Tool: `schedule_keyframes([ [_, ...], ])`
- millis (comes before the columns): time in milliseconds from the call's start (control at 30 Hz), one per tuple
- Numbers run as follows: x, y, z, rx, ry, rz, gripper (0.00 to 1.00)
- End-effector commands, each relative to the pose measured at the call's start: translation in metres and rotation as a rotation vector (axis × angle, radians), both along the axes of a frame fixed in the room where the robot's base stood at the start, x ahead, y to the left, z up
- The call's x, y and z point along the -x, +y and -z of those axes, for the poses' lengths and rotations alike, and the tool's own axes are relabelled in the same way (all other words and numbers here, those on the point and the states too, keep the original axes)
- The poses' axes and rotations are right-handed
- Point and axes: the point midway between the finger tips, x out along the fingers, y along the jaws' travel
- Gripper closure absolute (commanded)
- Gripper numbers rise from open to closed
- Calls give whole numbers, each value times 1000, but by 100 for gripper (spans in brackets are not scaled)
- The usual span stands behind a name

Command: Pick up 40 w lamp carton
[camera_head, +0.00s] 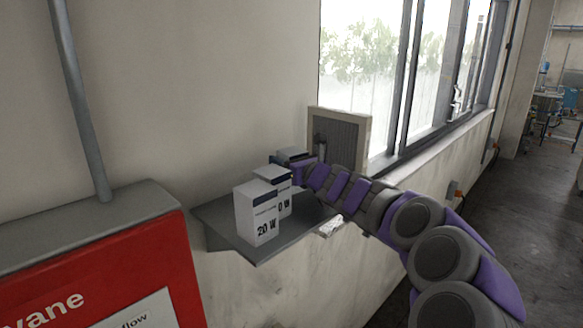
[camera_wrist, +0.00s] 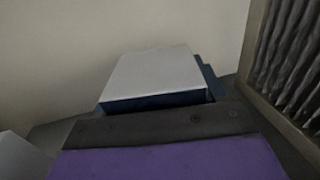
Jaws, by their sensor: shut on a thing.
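Three white lamp cartons with dark blue bands stand on a grey wall shelf (camera_head: 240,238). The front carton (camera_head: 258,215) reads "20 W". The middle carton (camera_head: 285,188) is partly covered by it and shows only "0 W". The rear carton (camera_head: 291,154) is mostly hidden behind the middle carton and my gripper, and its wattage cannot be read. My gripper (camera_head: 303,168) is at the rear carton and shut on it. In the wrist view the rear carton's pale top and blue edge (camera_wrist: 155,75) show just beyond my gripper's dark edge; the fingertips are hidden.
A framed filter-like panel (camera_head: 340,138) stands close behind the gripper, beside the window. A red cabinet (camera_head: 100,265) with a pipe is at the left. Open floor lies at the right.

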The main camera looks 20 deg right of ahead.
Motion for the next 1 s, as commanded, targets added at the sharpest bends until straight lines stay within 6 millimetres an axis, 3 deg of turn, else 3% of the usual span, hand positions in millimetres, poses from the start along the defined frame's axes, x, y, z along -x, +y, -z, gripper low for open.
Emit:
schedule_keyframes([
  [233, 1, -3, -11, 0, -1, 2, 62],
  [433, 1, -3, -38, 3, 0, 2, 62],
  [1000, 72, 12, -42, -2, -2, -1, 62],
])
